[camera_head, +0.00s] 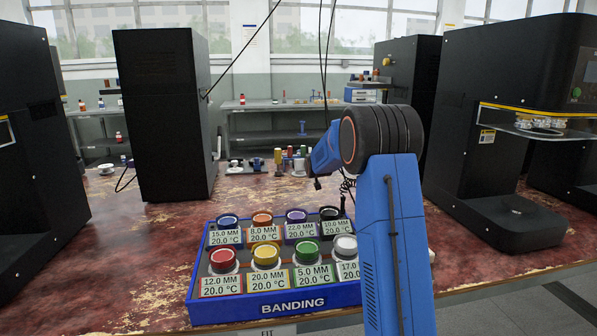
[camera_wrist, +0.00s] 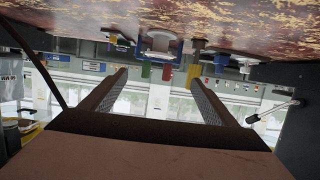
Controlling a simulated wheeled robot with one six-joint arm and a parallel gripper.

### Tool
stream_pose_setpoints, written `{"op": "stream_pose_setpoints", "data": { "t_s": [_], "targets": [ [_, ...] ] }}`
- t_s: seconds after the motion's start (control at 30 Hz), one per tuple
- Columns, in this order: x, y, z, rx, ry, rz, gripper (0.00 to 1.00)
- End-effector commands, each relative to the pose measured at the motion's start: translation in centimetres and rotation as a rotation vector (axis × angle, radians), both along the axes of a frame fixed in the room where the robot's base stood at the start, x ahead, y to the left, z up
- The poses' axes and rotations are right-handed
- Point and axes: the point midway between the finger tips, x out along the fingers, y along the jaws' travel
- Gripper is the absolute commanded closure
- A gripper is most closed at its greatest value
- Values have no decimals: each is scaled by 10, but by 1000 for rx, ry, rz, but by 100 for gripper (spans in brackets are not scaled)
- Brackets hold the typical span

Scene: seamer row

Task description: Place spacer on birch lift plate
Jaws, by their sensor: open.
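I cannot pick out the spacer or the birch lift plate for certain in either view. A group of small items (camera_head: 290,160) stands at the back of the worktable, including grey, yellow, red and green pieces. The wrist view is upside down, with similar small pieces along the table edge, among them a grey-white flanged piece (camera_wrist: 160,42) beyond my fingers. My gripper (camera_wrist: 158,72) is open, with nothing between its two fingers. In the head view my blue arm hides the gripper.
A blue BANDING tray (camera_head: 290,304) with several coloured, labelled knobs sits at the table's front. Tall black machines (camera_head: 165,115) stand at left and back, and another black machine (camera_head: 515,110) stands at right. The worn red tabletop (camera_head: 130,245) is clear left of the tray.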

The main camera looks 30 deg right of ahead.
Motion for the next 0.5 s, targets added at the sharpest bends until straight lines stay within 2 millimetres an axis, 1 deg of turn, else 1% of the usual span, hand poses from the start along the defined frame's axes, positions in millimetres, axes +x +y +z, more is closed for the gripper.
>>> {"op": "stream_pose_setpoints", "data": {
  "t_s": [0.1,0.5],
  "targets": [
    [18,-5,-7,1,2,0,19],
    [75,-22,-26,1,2,0,19]
  ]
}}
